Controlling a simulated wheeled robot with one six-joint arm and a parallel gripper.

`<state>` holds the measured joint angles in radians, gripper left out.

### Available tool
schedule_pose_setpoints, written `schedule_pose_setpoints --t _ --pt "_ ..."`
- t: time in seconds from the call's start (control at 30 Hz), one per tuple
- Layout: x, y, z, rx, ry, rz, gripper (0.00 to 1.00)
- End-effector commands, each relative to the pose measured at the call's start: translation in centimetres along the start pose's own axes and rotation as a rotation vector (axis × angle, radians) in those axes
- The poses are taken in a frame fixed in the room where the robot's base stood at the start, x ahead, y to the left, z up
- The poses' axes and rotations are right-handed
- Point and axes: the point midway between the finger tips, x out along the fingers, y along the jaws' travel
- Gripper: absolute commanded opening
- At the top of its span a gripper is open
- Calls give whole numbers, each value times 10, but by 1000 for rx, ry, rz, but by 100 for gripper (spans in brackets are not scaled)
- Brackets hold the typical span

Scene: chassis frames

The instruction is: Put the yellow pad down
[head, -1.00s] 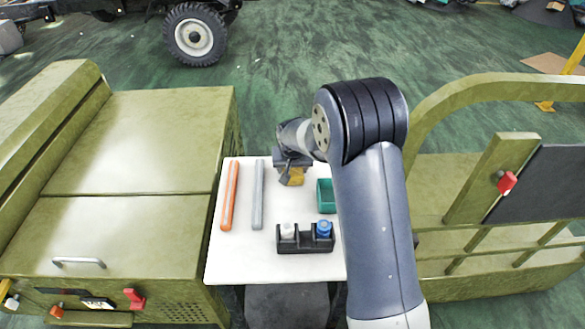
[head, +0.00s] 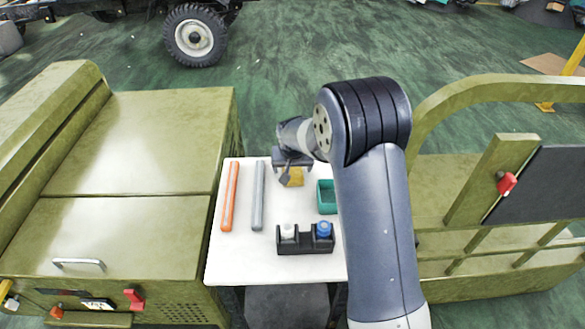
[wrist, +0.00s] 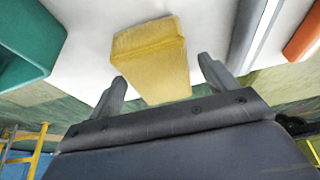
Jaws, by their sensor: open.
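The yellow pad (head: 295,177) rests on the white table (head: 240,262) near its far edge. In the wrist view the pad (wrist: 152,60) lies between and just beyond the two fingertips of my gripper (wrist: 160,80). The fingers are spread apart, with a gap on each side of the pad. In the head view my gripper (head: 292,172) is over the far part of the table, right above the pad and partly hiding it.
A green bin (head: 327,208) stands right of the pad. A grey bar (head: 258,200) and an orange bar (head: 230,200) lie to the left. A black holder (head: 306,245) with a white and a blue item stands nearer. Olive cabinets flank the table.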

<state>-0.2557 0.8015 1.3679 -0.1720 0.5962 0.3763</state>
Motion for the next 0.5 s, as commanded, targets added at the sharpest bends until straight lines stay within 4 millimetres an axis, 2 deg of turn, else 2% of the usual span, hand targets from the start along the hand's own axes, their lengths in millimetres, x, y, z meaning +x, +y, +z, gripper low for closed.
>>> schedule_pose_setpoints --t 0.3,0.5 --pt "-65 0 -1 -1 5 -1 80" --pt "-97 0 0 -1 2 0 80"
